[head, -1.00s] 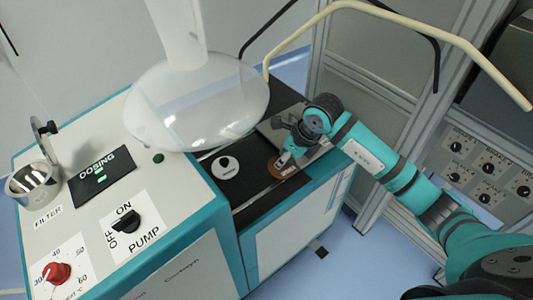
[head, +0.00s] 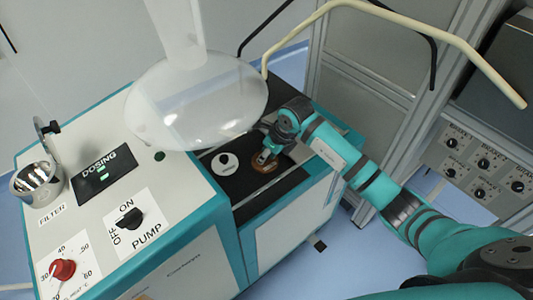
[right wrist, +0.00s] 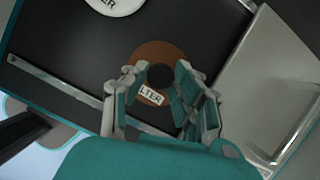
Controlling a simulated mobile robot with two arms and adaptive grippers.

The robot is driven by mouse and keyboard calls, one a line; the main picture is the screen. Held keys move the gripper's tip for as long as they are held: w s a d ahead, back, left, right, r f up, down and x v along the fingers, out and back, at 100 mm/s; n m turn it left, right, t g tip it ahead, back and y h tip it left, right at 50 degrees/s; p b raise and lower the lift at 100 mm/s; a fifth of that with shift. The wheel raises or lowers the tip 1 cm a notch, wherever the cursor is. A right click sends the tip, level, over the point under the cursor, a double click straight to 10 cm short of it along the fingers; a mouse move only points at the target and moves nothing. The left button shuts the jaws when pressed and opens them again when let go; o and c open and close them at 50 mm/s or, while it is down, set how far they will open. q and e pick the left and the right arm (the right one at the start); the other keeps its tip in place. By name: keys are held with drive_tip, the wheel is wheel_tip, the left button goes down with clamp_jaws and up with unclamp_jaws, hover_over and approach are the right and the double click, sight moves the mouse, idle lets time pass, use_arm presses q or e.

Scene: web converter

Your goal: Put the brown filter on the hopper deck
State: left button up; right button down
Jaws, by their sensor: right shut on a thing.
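The brown filter (head: 262,167) is a flat brown ring with a dark centre and a white label. It is over the black deck of the machine, to the right of a white round filter (head: 225,163). My right gripper (head: 268,154) comes from the right and is shut on the brown filter. In the right wrist view my right gripper's fingers (right wrist: 160,78) reach down on both sides of the brown filter's dark centre (right wrist: 150,52). Whether it touches the deck or hangs just above it I cannot tell. My left gripper is not in view.
A large translucent hopper (head: 200,105) hangs over the machine, close left of my right gripper. The light top with dosing panel (head: 103,174), pump switch (head: 127,220) and metal cup (head: 36,183) is at left. A grey plate (right wrist: 265,80) lies right of the filter.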

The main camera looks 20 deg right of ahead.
sight(275, 165)
drive_tip(key=c, duration=1)
unclamp_jaws()
drive_tip(key=shift+c, duration=0.2)
drive_tip(key=shift+r, duration=0.15)
drive_tip(key=shift+d+r, duration=0.1)
drive_tip(key=shift+r, duration=0.15)
drive_tip(key=v, duration=0.4)
drive_tip(key=shift+s+d+b, duration=0.3)
drive_tip(key=shift+s+d, duration=0.05)
drive_tip(key=shift+s, duration=0.1)
drive_tip(key=s+d+b, duration=0.2)
drive_tip(key=s+d, duration=0.4)
drive_tip(key=s, duration=0.3)
drive_tip(key=shift+d, duration=0.15)
drive_tip(key=shift+s+r, duration=0.1)
